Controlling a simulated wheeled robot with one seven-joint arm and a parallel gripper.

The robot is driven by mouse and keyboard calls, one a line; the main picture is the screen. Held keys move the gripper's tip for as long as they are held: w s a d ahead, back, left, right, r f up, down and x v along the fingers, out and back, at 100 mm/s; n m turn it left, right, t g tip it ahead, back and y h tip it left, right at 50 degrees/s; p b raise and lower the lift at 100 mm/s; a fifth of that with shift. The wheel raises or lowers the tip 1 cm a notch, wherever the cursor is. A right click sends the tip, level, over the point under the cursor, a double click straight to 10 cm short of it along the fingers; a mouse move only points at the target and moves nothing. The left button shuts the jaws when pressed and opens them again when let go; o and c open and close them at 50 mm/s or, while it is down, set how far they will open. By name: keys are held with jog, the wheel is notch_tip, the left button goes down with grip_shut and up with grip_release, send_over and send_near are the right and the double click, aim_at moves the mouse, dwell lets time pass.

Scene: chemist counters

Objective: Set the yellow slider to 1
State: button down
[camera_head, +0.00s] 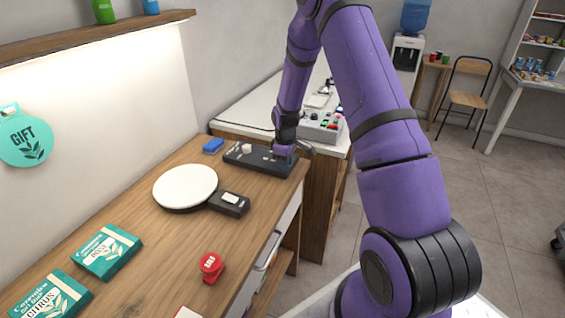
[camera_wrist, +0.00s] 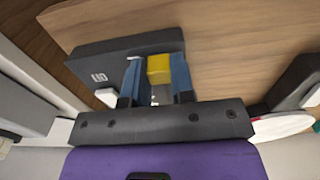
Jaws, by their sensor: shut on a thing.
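The yellow slider (camera_wrist: 159,68) shows in the wrist view as a small yellow block between the two blue fingers of my gripper (camera_wrist: 157,75). The fingers are shut on it. It sits on a dark grey slider box (camera_wrist: 100,65) with a white marking at its left end. In the head view the dark box (camera_head: 240,156) lies at the far end of the wooden counter, and my gripper (camera_head: 284,153) is over its right part. A pale knob (camera_head: 247,148) stands on the box's left part. The yellow slider is hidden in the head view. Its scale numbers cannot be read.
A round white-topped scale (camera_head: 185,184) with a black display lies in front of the box. A red object (camera_head: 211,267) and teal boxes (camera_head: 107,251) lie nearer. A control panel (camera_head: 322,127) stands behind my gripper.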

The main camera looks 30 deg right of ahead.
jog(key=c, duration=1)
grip_release()
jog(key=shift+s+d, duration=0.2)
jog(key=shift+o, duration=0.2)
notch_tip(320, 180, up, 11)
jog(key=shift+f, duration=0.15)
